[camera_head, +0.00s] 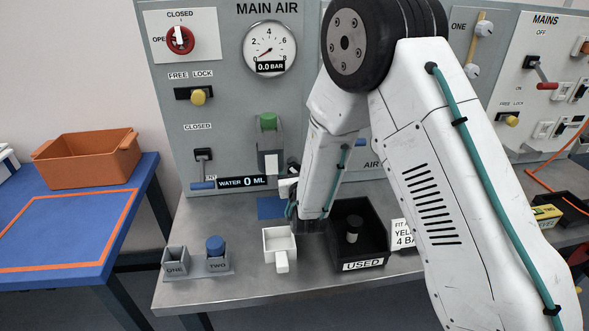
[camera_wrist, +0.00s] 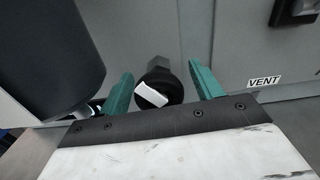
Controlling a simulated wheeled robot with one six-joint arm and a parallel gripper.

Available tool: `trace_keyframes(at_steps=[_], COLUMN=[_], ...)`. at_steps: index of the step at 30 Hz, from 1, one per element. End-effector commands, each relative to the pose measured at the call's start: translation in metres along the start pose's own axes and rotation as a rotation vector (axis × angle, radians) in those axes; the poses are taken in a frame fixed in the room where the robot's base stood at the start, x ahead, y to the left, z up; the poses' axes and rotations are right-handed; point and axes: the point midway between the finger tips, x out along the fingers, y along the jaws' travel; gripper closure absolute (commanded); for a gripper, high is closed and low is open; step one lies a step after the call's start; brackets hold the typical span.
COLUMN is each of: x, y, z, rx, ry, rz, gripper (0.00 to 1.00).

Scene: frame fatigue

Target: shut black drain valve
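The black drain valve (camera_wrist: 159,80) is a round black knob with a white bar across its face. The bar lies tilted, its left end higher than its right. In the wrist view the knob shows between the two teal fingers of my gripper (camera_wrist: 160,70), with a visible gap on each side. The fingers are open. I cannot tell whether their tips reach around the knob or stop in front of it. In the head view my arm hides the knob and most of my gripper.
A dark cylinder (camera_wrist: 45,50) stands close at the left of my gripper in the wrist view. A VENT label (camera_wrist: 264,81) is at the right. On the bench, the black USED bin (camera_head: 371,240) and a white scoop-like tray (camera_head: 279,247) stand near my gripper.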

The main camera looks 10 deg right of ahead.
Motion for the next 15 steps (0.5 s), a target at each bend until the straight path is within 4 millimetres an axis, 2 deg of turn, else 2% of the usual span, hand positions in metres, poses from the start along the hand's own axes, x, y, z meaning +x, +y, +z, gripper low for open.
trace_keyframes(at_steps=[9, 15], x=[-0.003, -0.031], y=[0.000, 0.001], z=[0.000, -0.001], rx=[-0.001, -0.001], ry=[0.001, 0.002], rz=[0.001, 0.002], gripper=[0.35, 0.35])
